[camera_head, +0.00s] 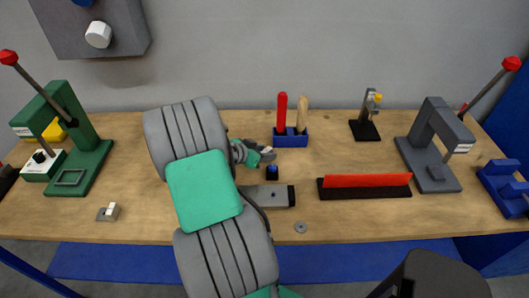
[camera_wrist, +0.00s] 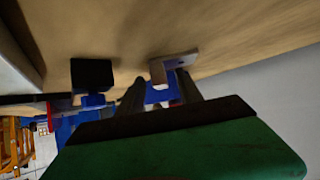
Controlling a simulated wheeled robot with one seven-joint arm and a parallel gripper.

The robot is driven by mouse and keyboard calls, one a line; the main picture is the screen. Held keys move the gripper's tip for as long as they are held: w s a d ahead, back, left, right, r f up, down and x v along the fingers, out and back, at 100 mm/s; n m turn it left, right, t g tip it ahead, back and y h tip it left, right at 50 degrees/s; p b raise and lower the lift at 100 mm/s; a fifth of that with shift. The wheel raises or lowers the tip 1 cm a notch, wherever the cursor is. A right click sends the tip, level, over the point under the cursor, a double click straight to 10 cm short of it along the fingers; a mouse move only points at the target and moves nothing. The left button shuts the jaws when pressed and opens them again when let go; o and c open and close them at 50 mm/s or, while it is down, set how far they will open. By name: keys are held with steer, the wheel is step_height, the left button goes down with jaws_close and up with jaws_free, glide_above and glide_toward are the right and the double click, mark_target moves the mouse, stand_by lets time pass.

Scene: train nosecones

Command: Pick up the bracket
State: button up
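A small pale grey L-shaped piece, which looks like a bracket (camera_head: 108,212), sits on the left front of the table in the head view. In the wrist view a pale L-shaped bracket (camera_wrist: 160,70) shows just past the fingertips; I cannot tell if it is the same piece. My gripper (camera_head: 267,154) is over the middle of the table, left of the blue tool holder. In the wrist view my gripper's two dark fingers (camera_wrist: 160,85) stand apart. I see nothing clearly held between them.
A small blue-topped dark item (camera_head: 272,173) is close to my gripper. The blue holder (camera_head: 291,138) carries a red and a wooden handle. A grey bar (camera_head: 268,195), a red-topped black strip (camera_head: 365,187) and presses at both sides (camera_head: 80,150) occupy the table (camera_head: 140,225).

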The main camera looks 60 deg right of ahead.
jaws_close()
steer(key=shift+r, duration=0.1)
stand_by(0.6)
